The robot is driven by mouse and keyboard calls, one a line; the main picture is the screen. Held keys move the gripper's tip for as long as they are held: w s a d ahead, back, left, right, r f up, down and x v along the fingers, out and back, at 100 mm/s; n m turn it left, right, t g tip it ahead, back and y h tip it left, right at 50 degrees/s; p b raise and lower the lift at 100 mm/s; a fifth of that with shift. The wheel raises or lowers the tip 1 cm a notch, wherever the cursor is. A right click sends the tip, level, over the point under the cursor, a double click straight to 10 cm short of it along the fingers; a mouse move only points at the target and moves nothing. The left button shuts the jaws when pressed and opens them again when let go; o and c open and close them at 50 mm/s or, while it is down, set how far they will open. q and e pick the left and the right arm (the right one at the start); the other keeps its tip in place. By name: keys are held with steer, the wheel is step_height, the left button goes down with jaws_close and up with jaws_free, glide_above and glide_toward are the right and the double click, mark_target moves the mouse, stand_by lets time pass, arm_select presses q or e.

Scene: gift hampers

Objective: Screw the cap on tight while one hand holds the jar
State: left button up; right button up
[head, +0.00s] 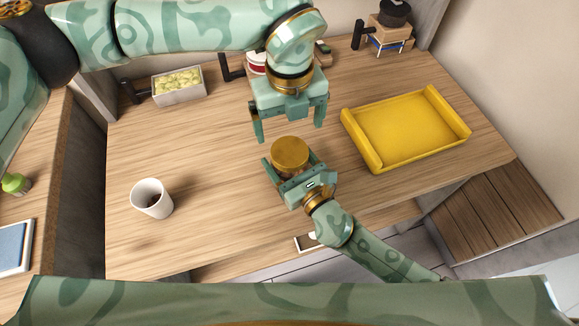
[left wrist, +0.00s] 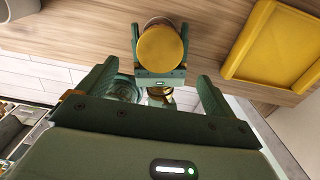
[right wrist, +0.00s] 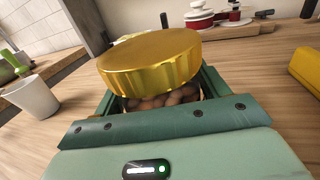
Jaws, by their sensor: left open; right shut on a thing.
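The jar stands on the wooden table with a gold, ribbed cap (head: 290,152) on top. In the right wrist view, the jar (right wrist: 165,97) shows brown round contents below the cap (right wrist: 150,60). My right gripper (head: 290,170) is shut on the jar's body, below the cap. My left gripper (head: 288,130) is open and empty, above and behind the cap, its fingers pointing down. In the left wrist view, the cap (left wrist: 160,48) appears beyond and between the open fingers, apart from them. Whether the cap sits fully down cannot be told.
A yellow tray (head: 405,128) lies to the right. A white cup (head: 152,198) with dark contents stands at left. A box of yellowish pieces (head: 179,86) is at the back left, and a wooden stand with a dark round top (head: 392,30) at the back right. The table between cup and jar is clear.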

mark_target(290, 151)
arm_select(q)
steer(key=n, duration=0.4)
steer(key=shift+f, duration=4)
